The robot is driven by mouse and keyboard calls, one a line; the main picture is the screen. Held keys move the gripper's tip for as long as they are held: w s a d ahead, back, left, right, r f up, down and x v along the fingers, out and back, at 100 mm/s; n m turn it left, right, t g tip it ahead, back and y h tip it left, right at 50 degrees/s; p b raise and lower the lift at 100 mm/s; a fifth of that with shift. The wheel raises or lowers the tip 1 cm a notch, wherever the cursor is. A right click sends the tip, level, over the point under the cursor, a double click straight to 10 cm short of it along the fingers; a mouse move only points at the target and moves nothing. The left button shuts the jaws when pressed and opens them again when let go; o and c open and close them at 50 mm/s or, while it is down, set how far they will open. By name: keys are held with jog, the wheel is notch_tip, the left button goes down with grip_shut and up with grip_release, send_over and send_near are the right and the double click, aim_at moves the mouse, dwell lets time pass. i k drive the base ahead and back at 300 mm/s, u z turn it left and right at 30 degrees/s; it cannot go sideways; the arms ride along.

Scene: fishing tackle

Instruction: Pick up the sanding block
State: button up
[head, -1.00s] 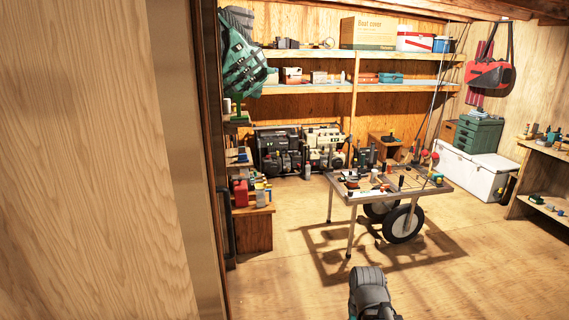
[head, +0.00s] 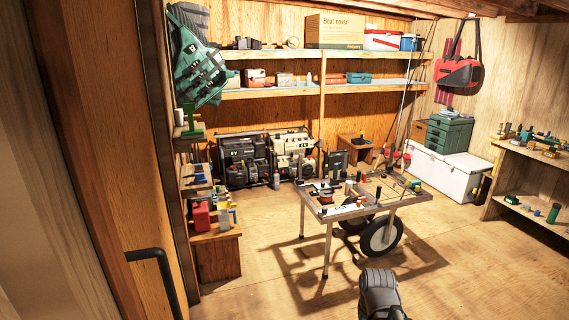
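I cannot make out the sanding block; the small items in the head view are too small to tell apart. Several small items lie on the wheeled cart table (head: 345,211) in the middle of the room. More small items sit on the low shelf unit (head: 218,255) at the left and on the workbench (head: 545,156) at the right. Part of my arm shows at the bottom centre, apart from the cart. My gripper's fingers are not in view.
An open door with a black handle (head: 150,254) stands close on the left. A white cooler chest (head: 445,173) and green drawer box (head: 449,135) stand at the back right. Wall shelves (head: 290,90) span the back. The wooden floor (head: 470,265) right of the cart is clear.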

aim_at(200, 178)
jog(key=i, duration=2.55)
jog(key=u, duration=0.6)
jog(key=i, duration=1.2)
jog(key=u, duration=0.35)
